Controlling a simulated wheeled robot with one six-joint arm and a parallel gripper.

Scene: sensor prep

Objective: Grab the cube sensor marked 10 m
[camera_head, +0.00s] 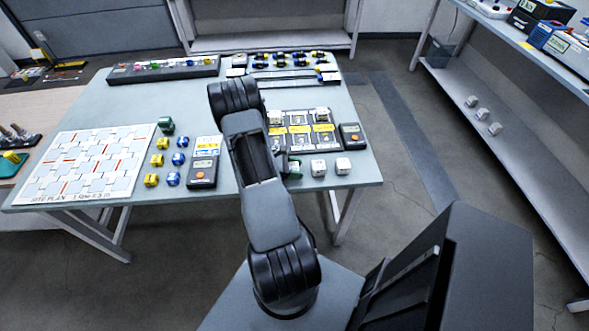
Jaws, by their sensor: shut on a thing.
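My gripper (283,164) is mostly hidden behind my own arm, low over the front part of the table. It is shut on a small green-and-white cube sensor (294,168), which shows just right of the arm. Two white cube sensors (318,167) (343,165) stand in a row to its right, apart from it. Yellow cubes (157,160) and blue-and-white cubes (178,159) stand left of the arm. A dark green cube (166,125) stands behind them. The range markings on the cubes are too small to read.
The table (215,95) also holds a site plan board (88,165), two handheld meters (203,168) (351,135), a tray with yellow labels (300,130) and a black rack (163,70). A shelf (525,125) stands at the right, with floor between.

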